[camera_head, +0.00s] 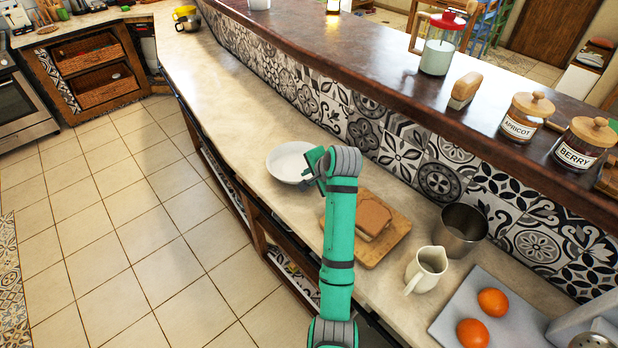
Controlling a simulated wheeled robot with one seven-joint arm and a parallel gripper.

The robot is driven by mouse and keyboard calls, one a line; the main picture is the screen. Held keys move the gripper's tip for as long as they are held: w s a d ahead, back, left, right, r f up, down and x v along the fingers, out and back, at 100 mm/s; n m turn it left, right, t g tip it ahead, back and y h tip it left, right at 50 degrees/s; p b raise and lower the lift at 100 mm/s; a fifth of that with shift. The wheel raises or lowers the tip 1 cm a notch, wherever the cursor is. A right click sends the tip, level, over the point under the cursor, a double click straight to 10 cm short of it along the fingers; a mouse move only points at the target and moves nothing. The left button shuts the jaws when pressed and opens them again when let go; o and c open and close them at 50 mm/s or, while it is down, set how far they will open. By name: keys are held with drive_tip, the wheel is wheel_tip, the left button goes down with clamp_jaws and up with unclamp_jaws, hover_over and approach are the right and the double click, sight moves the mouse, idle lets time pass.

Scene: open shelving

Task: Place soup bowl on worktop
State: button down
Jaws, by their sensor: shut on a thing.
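The soup bowl (288,158) is white and round. It sits level at the worktop (222,105), near the middle of the view; I cannot tell whether its base touches the surface. My gripper (306,176) is at the bowl's right rim and shut on it. My green arm reaches up from the bottom of the view and hides part of the worktop behind it. The worktop is a long pale counter running from the back left to the front right.
Right of my arm are a wooden board (385,246) with bread (373,214), a metal pot (461,229), a cream jug (426,268) and a grey tray (468,302) with oranges. A tiled wall and raised dark ledge (390,68) border the back. The worktop left of the bowl is clear.

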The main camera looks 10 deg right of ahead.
drive_tip(key=c, duration=1.7)
unclamp_jaws()
drive_tip(key=shift+o, duration=0.2)
drive_tip(key=v, duration=1.2)
drive_tip(key=shift+w, duration=0.1)
